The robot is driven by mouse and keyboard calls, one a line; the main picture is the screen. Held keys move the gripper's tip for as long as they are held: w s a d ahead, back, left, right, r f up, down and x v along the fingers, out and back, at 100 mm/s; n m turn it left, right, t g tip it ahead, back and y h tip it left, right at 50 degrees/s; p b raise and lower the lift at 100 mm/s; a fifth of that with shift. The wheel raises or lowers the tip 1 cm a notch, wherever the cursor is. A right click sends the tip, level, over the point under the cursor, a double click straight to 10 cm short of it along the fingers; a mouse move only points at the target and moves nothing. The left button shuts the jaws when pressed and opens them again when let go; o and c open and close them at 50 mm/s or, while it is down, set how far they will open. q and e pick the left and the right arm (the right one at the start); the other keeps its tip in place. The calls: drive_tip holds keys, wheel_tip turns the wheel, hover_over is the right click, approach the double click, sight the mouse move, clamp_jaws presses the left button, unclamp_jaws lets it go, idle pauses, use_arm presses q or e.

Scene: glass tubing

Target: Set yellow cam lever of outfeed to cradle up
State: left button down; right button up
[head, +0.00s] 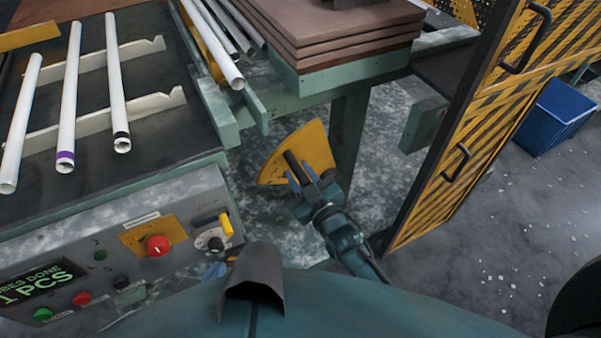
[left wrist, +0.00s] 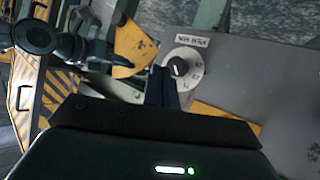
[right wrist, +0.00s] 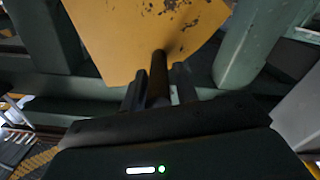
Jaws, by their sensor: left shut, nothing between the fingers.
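The yellow cam lever is a fan-shaped plate (head: 312,148) with worn paint and a dark round handle (head: 291,161), below the stacked-sheet bench. In the right wrist view the plate (right wrist: 145,28) fills the top, and the handle (right wrist: 158,72) stands between my fingers. My right gripper (head: 302,178) is at the handle, a finger on each side; whether they press on it I cannot tell. My left gripper (left wrist: 162,86) is shut and empty, in front of a dial (left wrist: 182,68) on the control panel. In the head view it is low near the panel's right end (head: 215,270).
White tubes (head: 72,95) lie on notched rails at left. The control panel (head: 100,225) has a red knob (head: 157,245) and several buttons. A yellow striped guard door (head: 470,130) stands right of my right arm. Green bench legs (head: 348,135) flank the lever.

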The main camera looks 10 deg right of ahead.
drive_tip(key=shift+o, duration=1.2)
drive_tip(key=shift+r, duration=0.1)
drive_tip(key=shift+d, duration=0.1)
drive_tip(key=v, duration=1.3)
drive_tip(key=shift+p, duration=0.35)
drive_tip(key=shift+s, duration=0.1)
